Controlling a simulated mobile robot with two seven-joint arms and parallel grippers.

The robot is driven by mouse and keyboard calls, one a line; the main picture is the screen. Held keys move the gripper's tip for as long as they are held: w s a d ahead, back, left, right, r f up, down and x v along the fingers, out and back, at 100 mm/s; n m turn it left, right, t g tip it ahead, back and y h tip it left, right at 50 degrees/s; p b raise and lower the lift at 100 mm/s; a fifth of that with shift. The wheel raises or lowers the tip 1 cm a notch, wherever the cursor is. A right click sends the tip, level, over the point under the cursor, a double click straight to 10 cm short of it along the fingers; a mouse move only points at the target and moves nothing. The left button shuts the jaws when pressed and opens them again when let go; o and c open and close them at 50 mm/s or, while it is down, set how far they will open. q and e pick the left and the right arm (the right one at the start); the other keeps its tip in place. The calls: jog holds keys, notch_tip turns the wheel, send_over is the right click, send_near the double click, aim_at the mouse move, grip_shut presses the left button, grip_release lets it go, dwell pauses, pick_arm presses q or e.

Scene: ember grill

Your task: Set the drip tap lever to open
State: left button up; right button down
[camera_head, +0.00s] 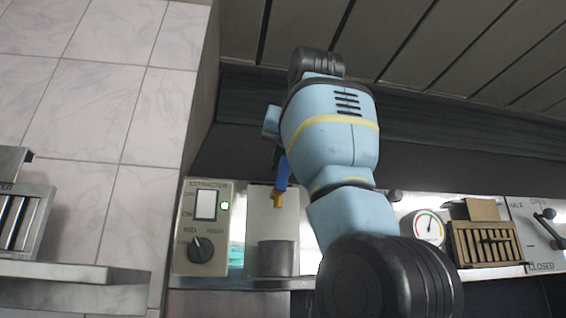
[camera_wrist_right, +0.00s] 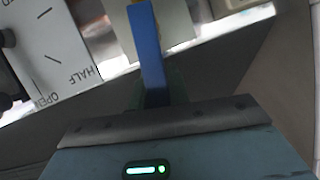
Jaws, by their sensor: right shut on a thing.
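A white panel at the far right of the head view carries a black lever (camera_head: 546,216) and the words OPEN, HALF and CLOSED. In the right wrist view a white panel (camera_wrist_right: 50,50) marked OPEN and HALF lies at upper left, with black lever parts at its edge. I cannot tell whether it is the same panel. My right gripper (camera_head: 281,166) is left of the arm's bulk, apart from any visible lever. It is shut on a blue bar with a yellow end (camera_head: 282,175), also in the wrist view (camera_wrist_right: 149,45). My left gripper is out of view.
The yellow end overlaps a pale plate with a grey cup (camera_head: 276,258). A switch box (camera_head: 208,228) is left of it. A gauge (camera_head: 428,229) and slatted box (camera_head: 485,242) are right. My right arm hides the shelf's middle.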

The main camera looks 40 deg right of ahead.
jog(key=shift+w+f, duration=0.1)
jog(key=c, duration=1.3)
grip_release()
jog(key=shift+v, duration=4)
jog(key=shift+w, duration=0.1)
